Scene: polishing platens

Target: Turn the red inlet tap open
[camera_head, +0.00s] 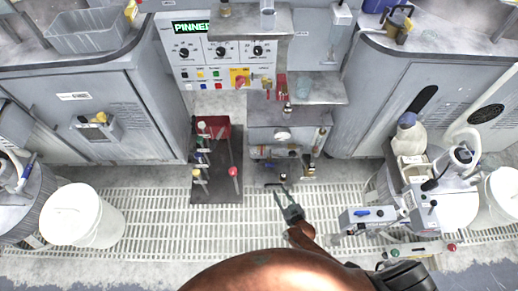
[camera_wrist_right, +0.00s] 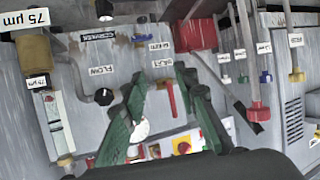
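The red tap handle (camera_wrist_right: 171,98) shows in the right wrist view as a narrow red bar beside an upside-down label on the grey panel. In that picture it lies between the fingers of my right gripper (camera_wrist_right: 160,76); I see no finger closed on it. The green fingers are spread and empty. In the head view my right gripper (camera_head: 284,199) is over the floor grating, in front of the central unit. A red upright piece (camera_head: 281,86) by the shelf there may be the same tap; I cannot tell. My left gripper is not in view.
A dark tray (camera_head: 216,188) with a red box (camera_head: 214,127) and coloured rods stands left of the central unit. Grey cabinets flank both sides. A white bucket (camera_head: 75,215) stands at left. A black flow knob (camera_wrist_right: 104,97) is near the red handle.

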